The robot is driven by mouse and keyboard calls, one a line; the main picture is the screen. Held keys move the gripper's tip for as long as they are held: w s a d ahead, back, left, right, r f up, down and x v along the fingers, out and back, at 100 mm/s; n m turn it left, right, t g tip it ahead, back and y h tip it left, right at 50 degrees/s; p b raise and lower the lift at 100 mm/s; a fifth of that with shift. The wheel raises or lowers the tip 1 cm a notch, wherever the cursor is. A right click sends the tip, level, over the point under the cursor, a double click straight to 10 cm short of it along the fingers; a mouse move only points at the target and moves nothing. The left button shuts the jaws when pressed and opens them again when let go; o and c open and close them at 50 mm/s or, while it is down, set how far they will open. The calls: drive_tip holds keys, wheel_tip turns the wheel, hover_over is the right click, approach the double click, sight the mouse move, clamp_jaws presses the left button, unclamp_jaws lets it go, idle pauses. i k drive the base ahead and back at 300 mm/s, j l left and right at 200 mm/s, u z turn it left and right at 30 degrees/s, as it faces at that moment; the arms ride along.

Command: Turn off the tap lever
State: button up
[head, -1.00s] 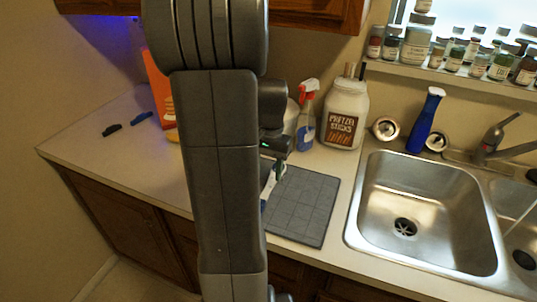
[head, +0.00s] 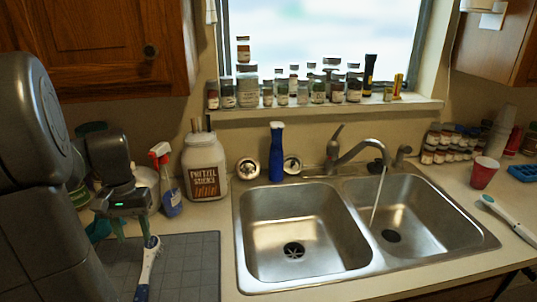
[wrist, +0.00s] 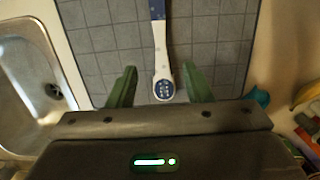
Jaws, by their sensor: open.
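The tap (head: 362,148) stands behind the double sink, its spout curving over the right basin. Its lever (head: 335,133) rises upright and slightly tilted at the left end of the spout. A thin stream of water (head: 376,198) falls from the spout into the right basin (head: 425,205). My gripper (head: 132,238) is far left of the tap, above the grey mat. Its green fingers are open and apart in the wrist view (wrist: 160,78). A white and blue brush-like tool (wrist: 161,50) shows between and beyond them; I cannot tell how far below it lies.
The left basin (head: 300,230) lies between my gripper and the tap. A blue bottle (head: 276,155), a pretzel jar (head: 205,165) and a spray bottle (head: 166,185) stand along the back. A red cup (head: 484,172) stands at right. Jars line the windowsill (head: 320,110).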

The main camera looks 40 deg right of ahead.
sight(339, 131)
drive_tip(key=k+l, duration=0.15)
drive_tip(key=l, duration=0.2)
drive_tip(key=k+l+z, duration=0.1)
drive_tip(key=l, duration=0.3)
drive_tip(key=k+l, duration=0.2)
drive_tip(key=l, duration=0.15)
drive_tip(key=k+l, duration=0.15)
drive_tip(key=l, duration=0.25)
drive_tip(key=z, duration=0.05)
